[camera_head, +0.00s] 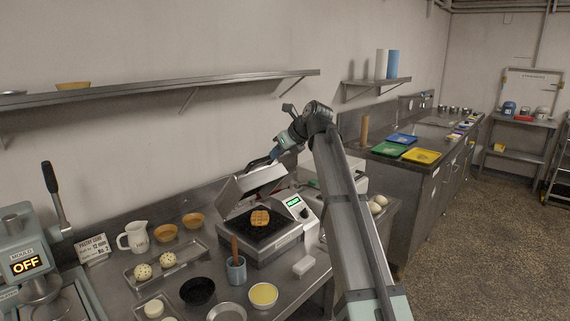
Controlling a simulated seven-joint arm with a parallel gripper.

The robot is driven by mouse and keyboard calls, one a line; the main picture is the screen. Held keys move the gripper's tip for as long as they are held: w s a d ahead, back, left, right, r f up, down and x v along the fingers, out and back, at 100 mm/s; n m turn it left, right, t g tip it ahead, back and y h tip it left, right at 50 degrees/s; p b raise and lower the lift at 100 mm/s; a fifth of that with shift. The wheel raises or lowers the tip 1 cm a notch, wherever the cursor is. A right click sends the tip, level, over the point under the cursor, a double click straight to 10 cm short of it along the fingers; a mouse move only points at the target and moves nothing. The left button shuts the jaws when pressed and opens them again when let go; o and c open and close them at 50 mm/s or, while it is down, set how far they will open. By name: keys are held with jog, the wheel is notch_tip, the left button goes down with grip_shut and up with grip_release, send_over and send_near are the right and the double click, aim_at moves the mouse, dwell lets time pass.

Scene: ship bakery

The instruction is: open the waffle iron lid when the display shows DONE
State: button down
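The waffle iron (275,249) stands on the steel counter in the middle of the view. Its lid (250,188) is raised and tilted back, so the dark lower plate shows. A golden-brown waffle (260,217) lies on that plate. The display (294,202) on its right side is lit green, with text too small to read surely. My gripper (275,154) is at the upper edge of the raised lid, pointing down and left. Its fingertips are too small and partly hidden, so I cannot tell whether they hold the lid's handle.
A blue cup with a wooden-handled tool (236,269) stands close in front of the iron. A yellow bowl (263,294), black bowl (197,291) and white block (303,265) are nearby. A wall shelf (150,89) runs above. My arm crosses the counter's right side.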

jog(key=w+a+r, duration=0.1)
jog(key=w+a+r+g+h, duration=0.1)
jog(key=w+a, duration=0.1)
jog(key=w+a+r+g+h, duration=0.1)
jog(key=w+a, duration=0.1)
jog(key=shift+w+r, duration=0.1)
jog(key=shift+r, duration=0.3)
jog(key=w+a+r, duration=0.1)
jog(key=w+a, duration=0.9)
jog(key=shift+a, duration=0.15)
jog(key=shift+w, duration=0.1)
jog(key=shift+r, duration=0.1)
notch_tip(320, 180, up, 13)
jog(key=s+d, duration=0.1)
jog(key=shift+s+d, duration=0.35)
dwell(0.4)
